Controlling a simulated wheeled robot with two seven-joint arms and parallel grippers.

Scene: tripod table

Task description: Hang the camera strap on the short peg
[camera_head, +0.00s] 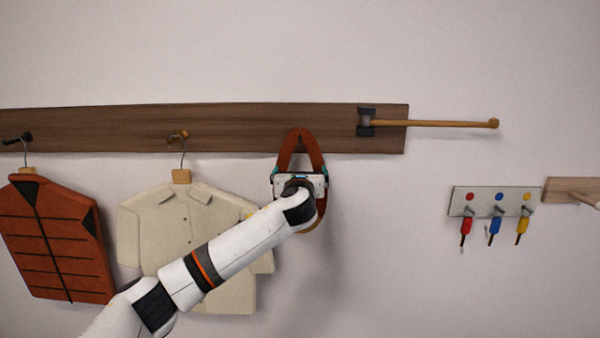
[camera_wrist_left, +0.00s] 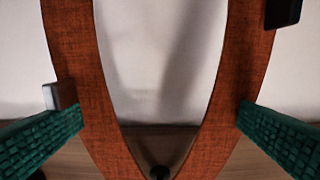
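The camera strap (camera_head: 314,150) is an orange-brown loop, narrow at its top, in front of the lower edge of the dark board. My left gripper (camera_head: 300,175) is across the loop. In the left wrist view the strap (camera_wrist_left: 232,75) runs between my green finger pads (camera_wrist_left: 160,118), which seem to touch its outer edges on both sides. A dark round peg end (camera_wrist_left: 160,172) shows inside the loop near its narrow end. In the head view that peg is hidden, and whether the strap rests on it cannot be told. My right gripper is not in view.
The dark board (camera_head: 230,115) carries a long wooden peg (camera_head: 435,123) on a dark bracket at right. An orange vest (camera_head: 60,240) and a cream shirt (camera_head: 165,230) hang at left, the shirt behind my arm. A key rack (camera_head: 480,197) is at right.

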